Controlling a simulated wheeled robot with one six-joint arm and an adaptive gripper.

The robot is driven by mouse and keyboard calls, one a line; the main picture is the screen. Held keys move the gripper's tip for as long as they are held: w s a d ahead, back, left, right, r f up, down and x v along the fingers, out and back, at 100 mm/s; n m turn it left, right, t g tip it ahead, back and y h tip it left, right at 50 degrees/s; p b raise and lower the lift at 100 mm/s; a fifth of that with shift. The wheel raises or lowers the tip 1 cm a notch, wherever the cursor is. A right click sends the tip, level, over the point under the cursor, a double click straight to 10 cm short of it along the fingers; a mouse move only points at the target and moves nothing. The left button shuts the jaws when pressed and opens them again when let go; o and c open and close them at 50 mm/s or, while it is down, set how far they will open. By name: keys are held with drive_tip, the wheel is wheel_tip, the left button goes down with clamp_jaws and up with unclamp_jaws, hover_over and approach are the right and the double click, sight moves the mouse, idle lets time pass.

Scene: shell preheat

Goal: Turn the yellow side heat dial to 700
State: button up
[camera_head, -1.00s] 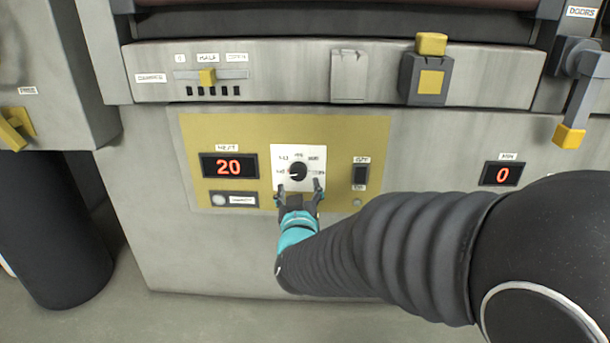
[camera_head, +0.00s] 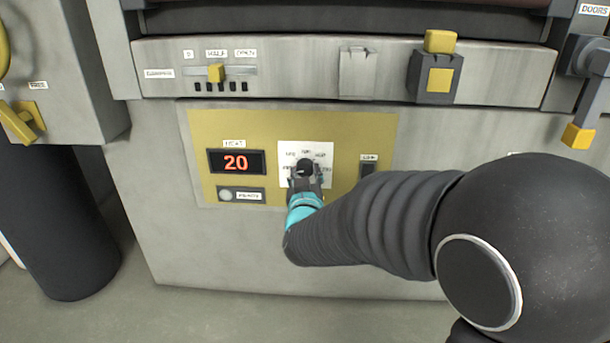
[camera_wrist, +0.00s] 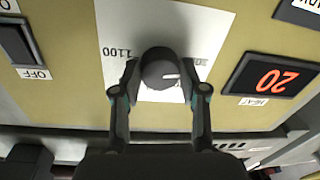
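The heat dial (camera_head: 305,166) is a round black knob on a white scale plate (camera_head: 322,149) in the yellow panel. In the wrist view, upside down to the head view, the dial (camera_wrist: 160,68) has a white mark pointing right, towards the low end of the scale; "1100" is at left. My gripper (camera_head: 306,178) is at the dial. In the wrist view the fingers of my gripper (camera_wrist: 160,82) straddle the dial, with slim gaps seeming to remain; contact is unclear. The red heat display (camera_head: 236,162) reads 20.
A button (camera_head: 226,195) sits below the display. A dark rocker switch (camera_head: 367,170) is right of the dial, partly behind my arm. Above is a ledge with a yellow slider (camera_head: 216,73) and a yellow-topped block (camera_head: 436,75). A yellow-tipped lever (camera_head: 578,135) hangs at right.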

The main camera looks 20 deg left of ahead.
drive_tip(key=shift+f+m+b, duration=0.15)
drive_tip(key=shift+m+b, duration=0.15)
drive_tip(key=shift+b, duration=0.35)
drive_tip(key=shift+f+m+b, duration=0.15)
drive_tip(key=shift+m+b, duration=0.45)
drive_tip(key=shift+b, duration=0.4)
drive_tip(key=shift+f+m+b, duration=0.1)
drive_tip(key=shift+m+b, duration=0.6)
drive_tip(key=shift+b, duration=0.5)
drive_tip(key=m+b, duration=0.3)
drive_tip(key=shift+a+m, duration=0.1)
drive_tip(key=shift+m, duration=0.3)
drive_tip(key=m, duration=0.1)
drive_tip(key=m+b, duration=0.1)
drive_tip(key=m, duration=0.1)
drive_tip(key=shift+r+t, duration=0.3)
drive_tip(key=m, duration=0.3)
drive_tip(key=shift+a+m+h, duration=0.1)
drive_tip(key=shift+m+h, duration=0.3)
drive_tip(key=m, duration=0.6)
drive_tip(key=shift+r+m+t+h, duration=0.1)
drive_tip(key=shift+m+t+h, duration=0.2)
drive_tip(key=shift+m, duration=0.1)
